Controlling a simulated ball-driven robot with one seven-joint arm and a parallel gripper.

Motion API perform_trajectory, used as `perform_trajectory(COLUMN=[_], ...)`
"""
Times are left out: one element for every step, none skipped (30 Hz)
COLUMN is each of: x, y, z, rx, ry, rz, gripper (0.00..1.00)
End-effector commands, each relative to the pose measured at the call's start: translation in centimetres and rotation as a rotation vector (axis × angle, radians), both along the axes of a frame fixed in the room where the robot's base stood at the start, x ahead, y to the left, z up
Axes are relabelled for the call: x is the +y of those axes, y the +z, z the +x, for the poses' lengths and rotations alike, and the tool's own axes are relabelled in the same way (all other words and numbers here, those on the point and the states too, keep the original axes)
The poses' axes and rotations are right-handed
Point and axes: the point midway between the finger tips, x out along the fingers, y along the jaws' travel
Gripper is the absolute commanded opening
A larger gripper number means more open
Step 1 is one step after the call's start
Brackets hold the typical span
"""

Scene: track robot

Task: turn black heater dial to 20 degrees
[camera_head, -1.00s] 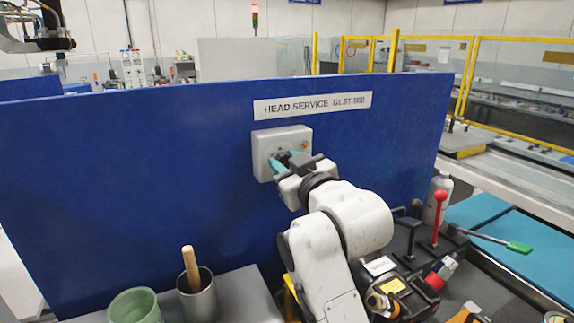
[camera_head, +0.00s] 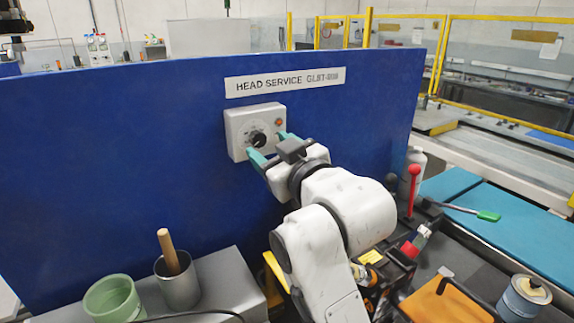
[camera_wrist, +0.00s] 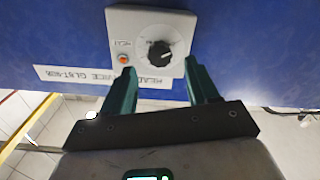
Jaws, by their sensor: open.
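The black heater dial (camera_head: 257,139) sits on a white control box (camera_head: 240,118) fixed to the blue panel. The box also has an orange light at its upper right. In the wrist view the black dial (camera_wrist: 159,54) shows upside down, with the orange light (camera_wrist: 123,59) to its left. My gripper (camera_head: 269,146) is open and empty, with green fingers. It stands in front of the box, at its lower right in the head view. In the wrist view my gripper (camera_wrist: 158,76) has its fingertips apart, and the dial lies ahead between them, not gripped. The dial's scale is too small to read.
The blue panel (camera_head: 120,150) carries a white sign (camera_head: 285,81) above the box. A green cup (camera_head: 113,300) and a grey cup (camera_head: 178,282) with a wooden stick stand at lower left. A red-knobbed lever (camera_head: 413,190) and tools crowd the right.

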Motion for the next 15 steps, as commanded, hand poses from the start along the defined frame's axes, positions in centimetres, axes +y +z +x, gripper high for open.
perform_trajectory(x=[-0.6, -0.9, -1.3, -1.6, -1.9, -2.2, -2.5, -2.7, -2.9, -3.0, -3.2, -3.3, -3.4, -3.4, -3.5], y=[-0.2, -0.2, -0.2, -0.3, -0.2, -0.2, -0.2, -0.2, -0.2, -0.2, -0.1, -0.1, -0.1, -0.1, -0.1], z=[-0.9, -1.4, -2.0, -2.4, -2.8, -3.3, -3.6, -3.9, -4.3, -4.5, -4.7, -4.9, -5.0, -5.1, -5.2], rx=[-0.002, -0.002, -0.002, -0.001, -0.002, -0.002, -0.002, -0.001, -0.001, -0.001, -0.001, -0.001, -0.001, 0.000, 0.000], ry=[0.000, 0.001, 0.001, 0.000, 0.000, -0.001, -0.001, 0.000, 0.000, 0.000, 0.000, 0.000, 0.000, 0.000, 0.000], rz=[0.001, 0.001, 0.001, 0.001, 0.001, 0.000, 0.000, 0.001, -0.001, -0.001, 0.000, 0.000, -0.001, -0.001, -0.001], gripper=[0.59, 0.59, 0.59, 0.59, 0.59, 0.59, 0.59, 0.59, 0.59, 0.59, 0.59, 0.59, 0.59, 0.59, 0.59])
